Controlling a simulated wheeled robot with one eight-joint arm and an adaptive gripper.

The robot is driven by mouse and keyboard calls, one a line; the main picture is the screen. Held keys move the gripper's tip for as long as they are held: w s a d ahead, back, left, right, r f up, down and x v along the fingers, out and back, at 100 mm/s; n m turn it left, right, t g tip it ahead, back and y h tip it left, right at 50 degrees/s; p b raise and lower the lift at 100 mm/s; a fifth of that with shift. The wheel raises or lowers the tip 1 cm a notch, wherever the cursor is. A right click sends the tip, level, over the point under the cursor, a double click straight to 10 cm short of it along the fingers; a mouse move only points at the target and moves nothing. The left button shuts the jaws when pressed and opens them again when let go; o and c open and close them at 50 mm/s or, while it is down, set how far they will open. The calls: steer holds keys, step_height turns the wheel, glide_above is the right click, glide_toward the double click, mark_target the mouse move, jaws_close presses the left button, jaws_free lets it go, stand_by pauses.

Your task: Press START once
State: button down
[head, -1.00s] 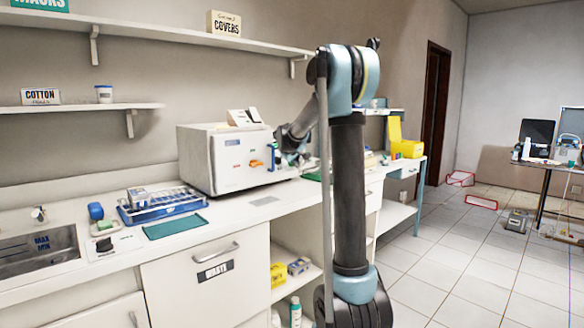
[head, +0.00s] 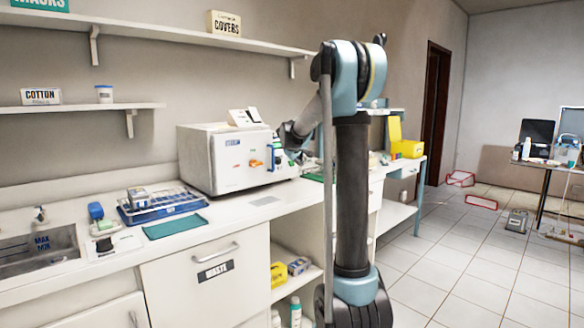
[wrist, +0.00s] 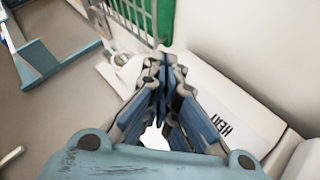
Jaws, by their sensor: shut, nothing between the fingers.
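A white box-shaped machine (head: 228,158) stands on the counter in the head view. Its front carries an orange part (head: 256,163) and a green part. No START label can be read in either view. My gripper (wrist: 163,65) is shut and empty in the wrist view, its fingertips close together. In the head view my arm reaches to the right end of the machine's front, and its fingertips are too small to tell apart. I cannot tell whether they touch anything. A white item labelled HEAT (wrist: 225,105) lies just right of the fingers in the wrist view.
A green-edged rack (wrist: 160,18) is at the top of the wrist view. A blue tray (head: 160,206), a green mat (head: 174,227) and a sink (head: 40,245) are left of the machine. A yellow container (head: 408,149) stands on the farther counter.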

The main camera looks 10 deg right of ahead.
steer(key=shift+s+d+r, duration=0.55)
steer(key=shift+s, duration=0.2)
steer(key=shift+s+d+r, duration=0.55)
steer(key=shift+s, duration=0.2)
steer(key=s+d+f+m+g+y, duration=0.15)
steer(key=s+f, duration=0.35)
steer(key=s, duration=1)
steer(key=s+d+f+m+g+h, duration=0.1)
steer(key=s+f+m+g, duration=0.3)
steer(key=s, duration=1.1)
steer(key=s+a+f+g+y, duration=0.1)
steer(key=s+f, duration=0.7)
steer(key=s, duration=0.4)
steer(key=s+a+f+m+g+y, duration=0.1)
steer(key=s+a+f+y, duration=0.1)
steer(key=s+f, duration=0.6)
steer(key=s, duration=0.4)
steer(key=shift+s+a, duration=0.15)
steer(key=shift+s, duration=0.1)
